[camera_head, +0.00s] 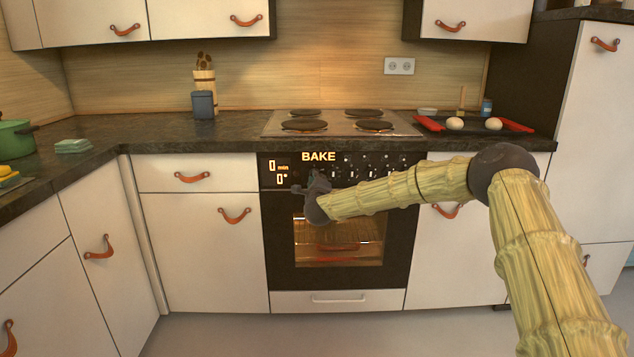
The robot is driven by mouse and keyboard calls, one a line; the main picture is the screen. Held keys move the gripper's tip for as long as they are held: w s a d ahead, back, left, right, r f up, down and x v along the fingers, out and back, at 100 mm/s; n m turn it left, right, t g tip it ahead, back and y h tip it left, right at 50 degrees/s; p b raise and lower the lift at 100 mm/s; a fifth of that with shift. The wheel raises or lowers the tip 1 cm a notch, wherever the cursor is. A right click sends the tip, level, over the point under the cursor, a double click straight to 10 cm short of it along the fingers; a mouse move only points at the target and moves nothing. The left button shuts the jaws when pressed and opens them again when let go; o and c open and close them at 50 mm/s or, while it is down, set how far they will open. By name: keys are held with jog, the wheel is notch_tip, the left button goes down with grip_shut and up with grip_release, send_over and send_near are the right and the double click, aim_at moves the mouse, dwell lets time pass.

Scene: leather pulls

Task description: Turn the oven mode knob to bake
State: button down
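The oven (278,232) is built into the counter at the middle of the view, with a black front and a lit window. Its control panel (400,160) shows the word BAKE in lit letters, with lit digits at the left. Several small knobs sit along the panel. My gripper (314,184) is dark and is at the left part of the panel, just below the word BAKE. It covers that part of the panel, so the mode knob cannot be made out. Whether the fingers touch a knob or are open or shut is too small to tell.
A cooktop (340,123) lies above the oven. A dark tray with red handles (515,125) holds pale dough balls at right. A blue-grey container (203,105) and a green pot (15,140) stand at left. My arm crosses the right side. The floor in front is clear.

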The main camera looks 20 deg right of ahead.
jog(key=shift+d+f, duration=0.1)
jog(key=shift+f, duration=0.05)
jog(key=c, duration=1.5)
grip_release()
jog(key=v, duration=1.2)
